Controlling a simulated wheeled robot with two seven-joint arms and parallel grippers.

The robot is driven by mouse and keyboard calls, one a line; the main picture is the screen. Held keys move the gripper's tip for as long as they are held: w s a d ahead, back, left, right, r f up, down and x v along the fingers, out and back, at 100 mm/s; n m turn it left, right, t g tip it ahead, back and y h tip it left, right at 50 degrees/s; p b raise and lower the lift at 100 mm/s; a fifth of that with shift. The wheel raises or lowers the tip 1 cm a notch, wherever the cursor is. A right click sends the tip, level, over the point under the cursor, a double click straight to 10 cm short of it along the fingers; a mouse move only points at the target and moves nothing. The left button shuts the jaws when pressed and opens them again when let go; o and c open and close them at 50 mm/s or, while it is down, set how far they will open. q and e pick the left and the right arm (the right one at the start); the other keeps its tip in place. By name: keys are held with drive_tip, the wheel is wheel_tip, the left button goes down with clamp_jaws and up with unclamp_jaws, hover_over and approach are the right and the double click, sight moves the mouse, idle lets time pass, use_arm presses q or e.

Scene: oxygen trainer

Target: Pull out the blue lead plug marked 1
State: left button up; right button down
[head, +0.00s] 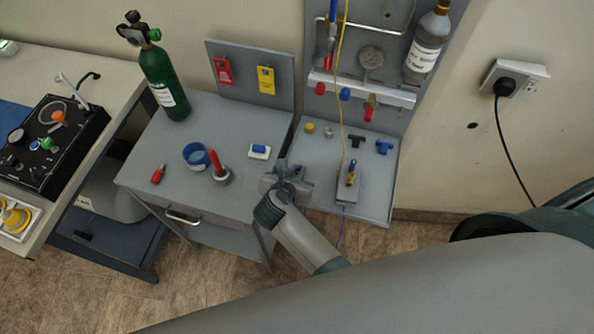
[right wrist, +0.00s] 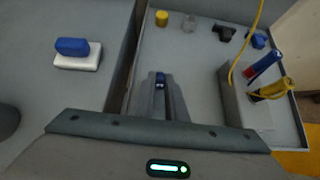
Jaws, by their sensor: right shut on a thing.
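My right gripper (head: 296,170) is over the left edge of the grey tray. Its fingers are closed on a small dark-blue piece, which looks like the blue plug (right wrist: 159,79) between the fingertips in the right wrist view. No lead is clearly seen running from it, and its marking cannot be read. The grey socket box (head: 346,190) stands on the tray to the right, apart from the gripper. In the right wrist view, a blue plug with a red end (right wrist: 263,65) and a yellow plug (right wrist: 271,89) are at this box. My left gripper is out of view.
A yellow cable (head: 347,90) hangs down to the box. Small yellow, clear, black and blue fittings (head: 384,147) stand along the tray's back. A white block with a blue top (head: 259,151), blue ring (head: 196,156) and green cylinder (head: 165,80) are on the left table.

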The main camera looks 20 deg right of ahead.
drive_tip(key=shift+f, duration=0.2)
drive_tip(key=c, duration=1.7)
unclamp_jaws()
drive_tip(key=shift+r, duration=0.1)
drive_tip(key=shift+r+b, duration=0.4)
drive_tip(key=shift+b, duration=0.05)
wheel_tip(320, 180, up, 3)
drive_tip(key=shift+b, duration=0.65)
drive_tip(key=shift+s+d+r+b, duration=0.5)
drive_tip(key=shift+s+d+r, duration=0.65)
drive_tip(key=shift+s+d, duration=0.25)
drive_tip(key=shift+s+d+r+b, duration=0.5)
drive_tip(key=shift+s+d+r, duration=0.75)
drive_tip(key=shift+s, duration=0.2)
drive_tip(key=shift+s+d+r+b, duration=0.5)
drive_tip(key=shift+s+d+r, duration=0.6)
drive_tip(key=shift+s+d, duration=0.3)
